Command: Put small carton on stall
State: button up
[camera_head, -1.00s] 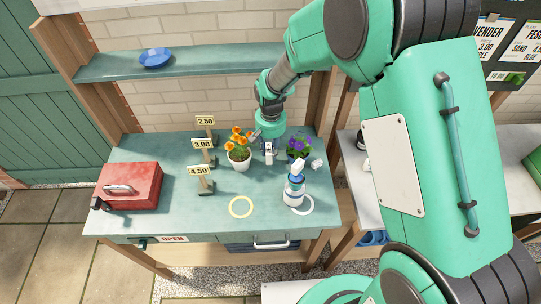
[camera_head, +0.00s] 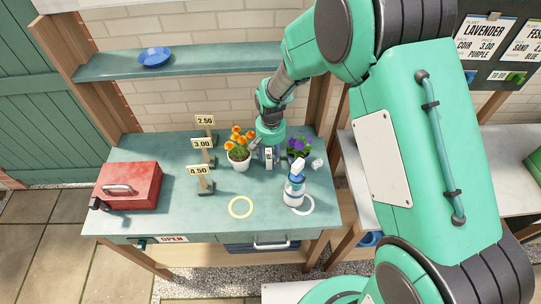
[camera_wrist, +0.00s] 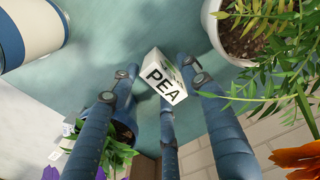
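The small carton (camera_wrist: 163,77) is white, with "PEA" in black and a green patch. In the wrist view it sits tilted between the fingers of my gripper (camera_wrist: 158,78), which look closed around it. In the head view my gripper (camera_head: 268,158) points down over the back right of the stall's teal top (camera_head: 150,225), with the white carton (camera_head: 268,156) small between its fingers. It is between the orange flower pot and the purple flower pot. Whether the carton's underside touches the top is hidden.
The orange flower pot (camera_head: 240,164) is close left and the purple flower pot (camera_head: 298,150) close right. A white and blue spray bottle (camera_head: 294,190) stands in front. Price signs (camera_head: 202,144) and a red toolbox (camera_head: 130,186) are left.

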jog(key=shift+r, duration=0.1)
notch_tip(320, 180, up, 12)
jog(key=p, duration=0.2)
dwell(0.7)
jog(key=shift+r, duration=0.1)
dwell(0.5)
jog(key=s+d+r+t, duration=0.1)
jog(key=s+d+r, duration=0.45)
jog(key=r, duration=0.45)
jog(key=s+d+r+t, duration=0.2)
jog(key=s+d+r, duration=0.35)
jog(key=r, duration=0.55)
jog(key=s+d+r+t, duration=0.1)
jog(key=s+d+r, duration=0.2)
jog(key=s, duration=0.6)
jog(key=s+d+r+t, duration=0.1)
jog(key=s+d+r, duration=0.2)
jog(key=s, duration=0.6)
jog(key=shift+d+r+t, duration=0.15)
jog(key=shift+d+t, duration=0.05)
jog(key=shift+t, duration=0.1)
